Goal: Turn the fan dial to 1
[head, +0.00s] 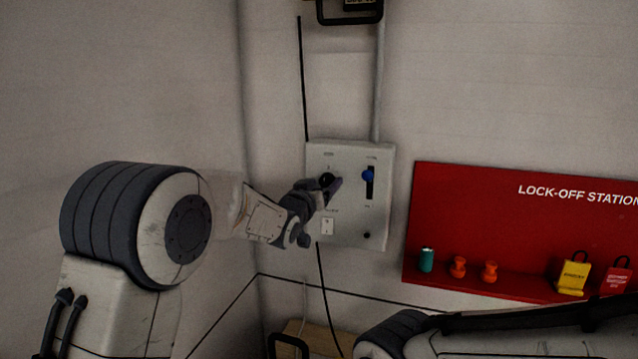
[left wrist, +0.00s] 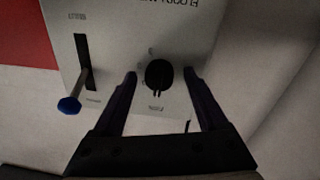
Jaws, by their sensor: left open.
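The fan dial (left wrist: 159,75) is a round black knob on the grey wall panel (head: 345,232). In the head view the dial (head: 327,179) is partly covered by my left gripper (head: 335,188). In the left wrist view my left gripper (left wrist: 160,76) is open, with one finger on each side of the dial and a gap at both sides. It is not closed on the dial. The small marks around the dial are too blurred to read. My right gripper is not in view; only part of my right arm shows at the bottom right.
A lever with a blue knob (head: 368,175) sits in a slot right of the dial; it also shows in the left wrist view (left wrist: 69,105). A red lock-off board (head: 470,215) with small items hangs at the right.

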